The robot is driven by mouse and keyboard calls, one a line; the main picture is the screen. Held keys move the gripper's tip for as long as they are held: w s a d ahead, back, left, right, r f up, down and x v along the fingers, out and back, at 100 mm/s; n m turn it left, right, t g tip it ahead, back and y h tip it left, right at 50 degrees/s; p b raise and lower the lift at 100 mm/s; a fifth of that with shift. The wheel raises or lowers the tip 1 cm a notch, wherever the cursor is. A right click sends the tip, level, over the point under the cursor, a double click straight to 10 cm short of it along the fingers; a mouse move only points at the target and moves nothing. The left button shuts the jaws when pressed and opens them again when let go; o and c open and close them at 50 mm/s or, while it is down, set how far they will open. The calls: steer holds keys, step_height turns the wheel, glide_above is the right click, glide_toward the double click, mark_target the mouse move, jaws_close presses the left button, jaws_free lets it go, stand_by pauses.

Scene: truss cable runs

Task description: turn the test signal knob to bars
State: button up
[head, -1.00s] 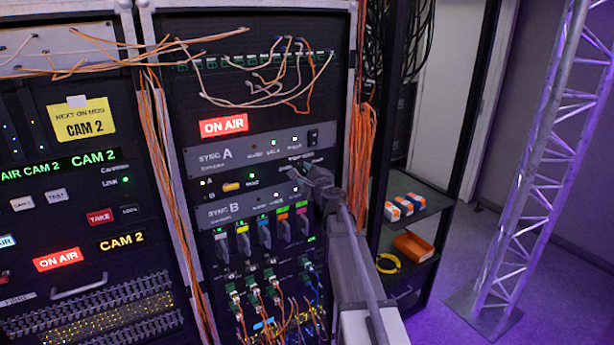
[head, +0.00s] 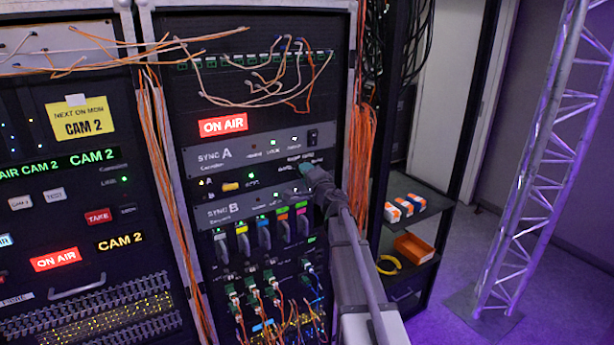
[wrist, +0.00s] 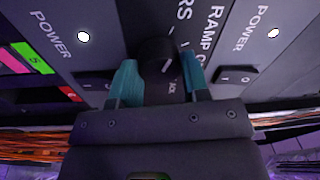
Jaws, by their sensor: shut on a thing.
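In the head view my gripper (head: 305,169) is at the right end of the rack, by the SYNC A and SYNC B panels, and hides the knob.
Rocker switches marked 0 and 1 (wrist: 236,78) flank the knob closely. Orange cables (head: 361,145) hang right of the rack, and loose patch cables (head: 265,85) cross above. A shelf with orange boxes (head: 405,208) and a metal truss (head: 535,170) stand to the right.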

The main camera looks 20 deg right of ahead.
stand_by(0.4)
steer(key=o, duration=0.9)
steer(key=s, duration=1)
steer(key=shift+s+f+b, duration=0.4)
